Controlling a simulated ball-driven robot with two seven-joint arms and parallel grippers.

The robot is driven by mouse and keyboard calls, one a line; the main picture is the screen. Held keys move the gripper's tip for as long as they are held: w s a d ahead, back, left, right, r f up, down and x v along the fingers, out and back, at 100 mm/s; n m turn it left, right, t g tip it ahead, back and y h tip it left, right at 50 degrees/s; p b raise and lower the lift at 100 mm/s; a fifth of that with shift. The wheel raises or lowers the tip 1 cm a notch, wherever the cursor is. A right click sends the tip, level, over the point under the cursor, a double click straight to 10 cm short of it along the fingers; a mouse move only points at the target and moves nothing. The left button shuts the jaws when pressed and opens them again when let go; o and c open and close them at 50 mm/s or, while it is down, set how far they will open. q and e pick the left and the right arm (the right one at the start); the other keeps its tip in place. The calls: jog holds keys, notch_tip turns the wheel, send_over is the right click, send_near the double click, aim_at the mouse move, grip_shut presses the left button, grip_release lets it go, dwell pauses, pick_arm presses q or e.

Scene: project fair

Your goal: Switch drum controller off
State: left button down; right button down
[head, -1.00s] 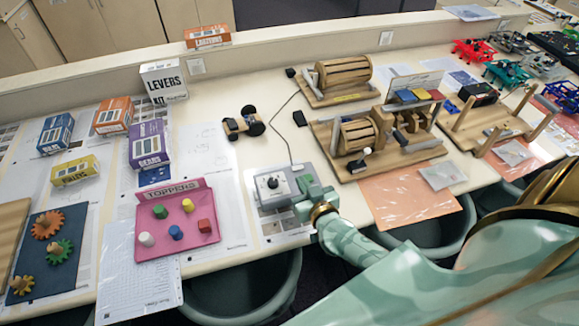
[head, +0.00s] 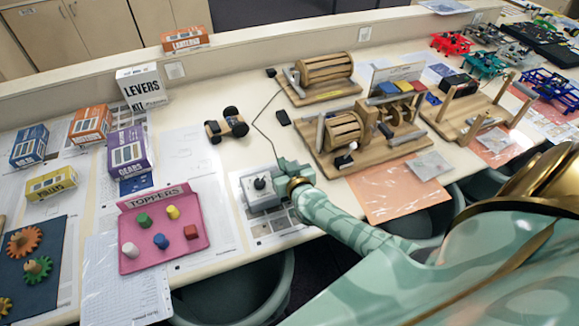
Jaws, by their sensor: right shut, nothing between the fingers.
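The drum controller (head: 261,186) appears to be the small grey box with a black knob on its top plate, lying on a printed sheet near the table's front edge. A dark cable runs from it toward the wooden drum machines. My right gripper (head: 284,170) is at the box's right back side, close to the knob. It is shut with nothing in it. I cannot tell whether it touches the box. The knob's setting is too small to read. My left gripper is not in view.
A pink toppers tray (head: 163,255) with coloured pieces stands left of the box. A wooden drum machine (head: 345,140) stands to the right, with another drum unit (head: 322,78) behind. A small wheeled car (head: 227,125) sits behind the box.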

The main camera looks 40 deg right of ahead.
jog(key=shift+b+x, duration=0.3)
jog(key=shift+x, duration=0.8)
notch_tip(320, 180, down, 3)
jog(key=shift+s+a+f+b, duration=0.15)
jog(key=shift+s+b, duration=0.05)
jog(key=shift+b, duration=1.05)
jog(key=shift+f+b, duration=0.3)
jog(key=shift+b, duration=0.05)
